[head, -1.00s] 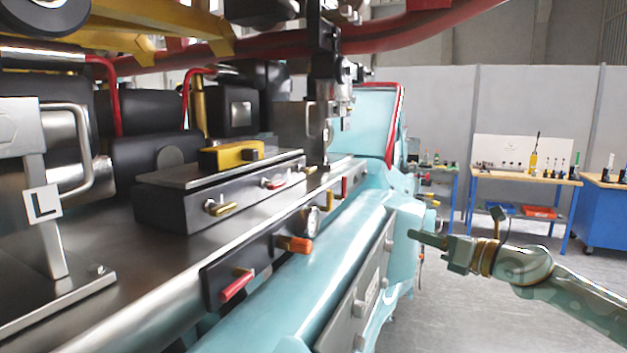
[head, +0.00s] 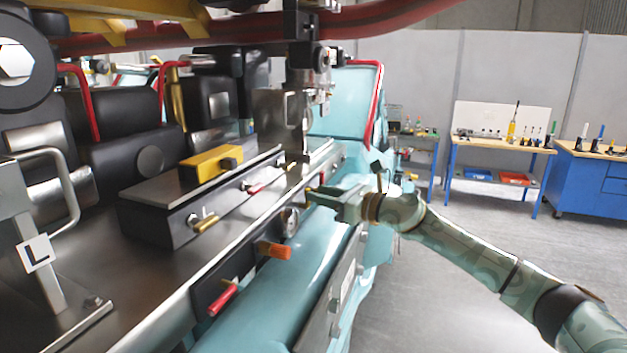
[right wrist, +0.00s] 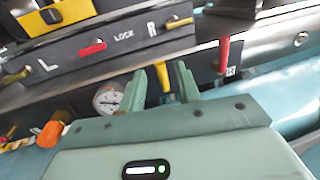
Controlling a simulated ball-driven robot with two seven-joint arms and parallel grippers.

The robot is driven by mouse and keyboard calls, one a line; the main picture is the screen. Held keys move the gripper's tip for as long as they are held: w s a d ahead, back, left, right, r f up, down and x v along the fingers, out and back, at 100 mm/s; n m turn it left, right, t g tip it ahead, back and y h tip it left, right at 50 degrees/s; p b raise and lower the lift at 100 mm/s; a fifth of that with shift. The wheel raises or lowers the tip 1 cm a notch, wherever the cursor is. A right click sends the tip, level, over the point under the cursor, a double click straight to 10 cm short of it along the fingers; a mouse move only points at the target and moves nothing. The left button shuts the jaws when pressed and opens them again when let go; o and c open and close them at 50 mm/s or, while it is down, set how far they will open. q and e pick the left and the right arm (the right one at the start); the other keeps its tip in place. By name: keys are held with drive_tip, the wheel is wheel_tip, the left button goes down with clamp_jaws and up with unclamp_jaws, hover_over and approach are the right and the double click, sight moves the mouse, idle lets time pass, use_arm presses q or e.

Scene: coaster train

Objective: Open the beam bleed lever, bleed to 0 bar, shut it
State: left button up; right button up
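A small yellow lever (right wrist: 161,80) hangs from the dark panel on the beam, just right of a round white gauge (right wrist: 107,97). Its label does not show, so I cannot confirm it is the bleed lever. My right gripper (right wrist: 160,70) is open, its green fingers on either side of the yellow lever in the picture; no contact shows. In the head view my right gripper (head: 312,196) is at the beam, just beyond the gauge (head: 289,221), and hides most of the lever. The gauge needle is too small to read. My left gripper is out of view.
A red lever (right wrist: 224,54) by an R label hangs right of the yellow one. An orange knob (head: 274,250) and another red lever (head: 222,298) are nearer on the beam. A dark LOCK box (head: 165,225) stands above. Open floor (head: 430,290) lies right.

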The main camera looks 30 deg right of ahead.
drive_tip(key=shift+x, duration=1.45)
clamp_jaws()
